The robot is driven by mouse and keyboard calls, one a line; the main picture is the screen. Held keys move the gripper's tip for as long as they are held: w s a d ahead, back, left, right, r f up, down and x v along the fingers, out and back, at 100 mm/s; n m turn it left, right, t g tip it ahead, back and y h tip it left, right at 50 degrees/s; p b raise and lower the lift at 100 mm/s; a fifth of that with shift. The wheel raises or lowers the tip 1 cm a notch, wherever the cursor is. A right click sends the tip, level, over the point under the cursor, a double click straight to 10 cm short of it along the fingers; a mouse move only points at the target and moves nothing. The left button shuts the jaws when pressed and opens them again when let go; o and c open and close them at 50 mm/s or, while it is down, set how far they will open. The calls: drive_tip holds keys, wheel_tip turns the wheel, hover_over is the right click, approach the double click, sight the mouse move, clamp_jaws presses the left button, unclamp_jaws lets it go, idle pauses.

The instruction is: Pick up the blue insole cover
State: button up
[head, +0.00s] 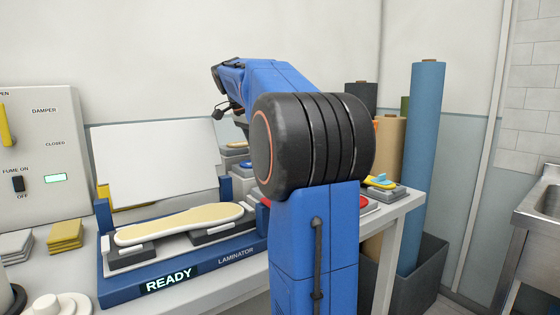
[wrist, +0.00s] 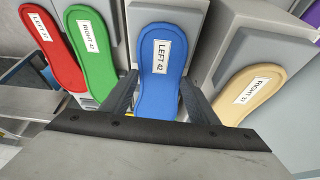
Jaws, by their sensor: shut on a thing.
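The blue insole cover (wrist: 160,62) lies on a grey block in the wrist view, with a white label reading LEFT 42. My gripper (wrist: 159,98) has one dark finger on each side of its narrow lower end and is shut on it. The cover appears still against its block; I cannot tell whether it is lifted. In the head view my blue arm hides the gripper and most of this area.
Red (wrist: 47,48), green (wrist: 89,50) and tan (wrist: 248,92) insoles lie on neighbouring blocks close to the fingers. In the head view a laminator (head: 185,263) showing READY holds a cream insole (head: 180,223). Tall rolls (head: 418,160) stand at right.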

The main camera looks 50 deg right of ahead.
wheel_tip(320, 180, up, 10)
idle(0.7)
idle(0.4)
